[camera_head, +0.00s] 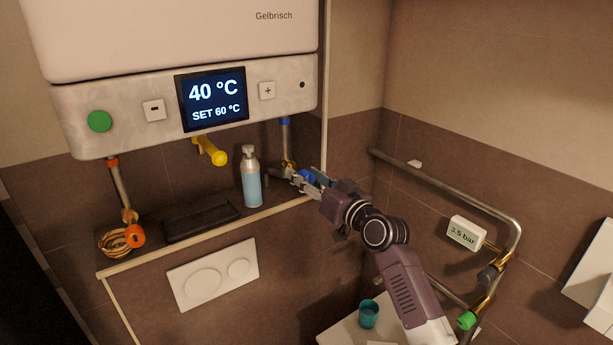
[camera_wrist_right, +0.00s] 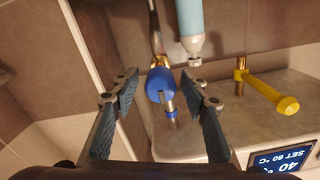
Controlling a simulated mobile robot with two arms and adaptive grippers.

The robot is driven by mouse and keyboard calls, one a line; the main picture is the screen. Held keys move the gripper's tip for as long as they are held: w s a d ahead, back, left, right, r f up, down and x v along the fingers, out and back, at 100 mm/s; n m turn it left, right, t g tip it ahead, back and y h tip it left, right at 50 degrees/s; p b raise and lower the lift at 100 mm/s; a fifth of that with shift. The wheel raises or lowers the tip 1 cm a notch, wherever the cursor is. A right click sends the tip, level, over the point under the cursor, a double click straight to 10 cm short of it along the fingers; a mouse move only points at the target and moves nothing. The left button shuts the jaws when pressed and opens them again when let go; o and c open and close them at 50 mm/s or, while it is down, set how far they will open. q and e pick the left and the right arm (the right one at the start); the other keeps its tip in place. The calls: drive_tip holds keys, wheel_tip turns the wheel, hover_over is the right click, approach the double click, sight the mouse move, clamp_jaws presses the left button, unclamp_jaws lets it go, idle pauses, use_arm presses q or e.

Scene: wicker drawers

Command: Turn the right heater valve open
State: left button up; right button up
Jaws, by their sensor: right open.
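The right heater valve has a blue knob (camera_wrist_right: 159,84) on a pipe with a brass fitting below the heater's right side. In the head view the pipe has a blue collar (camera_head: 285,123), and the valve is partly hidden by my gripper. My right gripper (camera_head: 291,177) reaches it from the right. In the right wrist view its fingers are open, one on each side of the knob, with a gap visible on both sides. I cannot tell how far the knob lies between them in depth. My left gripper is not in view.
The heater (camera_head: 220,95) shows 40 °C, SET 60 °C. A soap bottle (camera_head: 251,180) stands close left of the gripper on the ledge. A yellow handle (camera_head: 212,152), a dark tray (camera_head: 201,221) and an orange valve (camera_head: 135,236) are further left. A pipe (camera_head: 440,188) runs along the right wall.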

clamp_jaws()
drive_tip(key=shift+f+n+b, duration=0.2)
drive_tip(key=shift+n+b, duration=0.6)
drive_tip(key=shift+b, duration=0.4)
drive_tip(key=n+b, duration=0.2)
drive_tip(key=shift+n+b, duration=0.3)
drive_tip(key=shift+b, duration=0.05)
drive_tip(key=n+b, duration=0.2)
drive_tip(key=n, duration=0.1)
drive_tip(key=shift+s+n, duration=0.1)
drive_tip(key=shift+n, duration=0.2)
drive_tip(key=shift+a+r+n+b, duration=0.1)
drive_tip(key=shift+n+b, duration=0.3)
drive_tip(key=shift+n, duration=0.5)
drive_tip(key=n, duration=0.2)
drive_tip(key=shift+n, duration=0.3)
drive_tip(key=n, duration=0.2)
drive_tip(key=shift+n+p, duration=0.3)
drive_tip(key=shift+p, duration=0.05)
drive_tip(key=shift+a+n+p, duration=0.1)
drive_tip(key=shift+n+p, duration=0.35)
drive_tip(key=shift+n, duration=1.05)
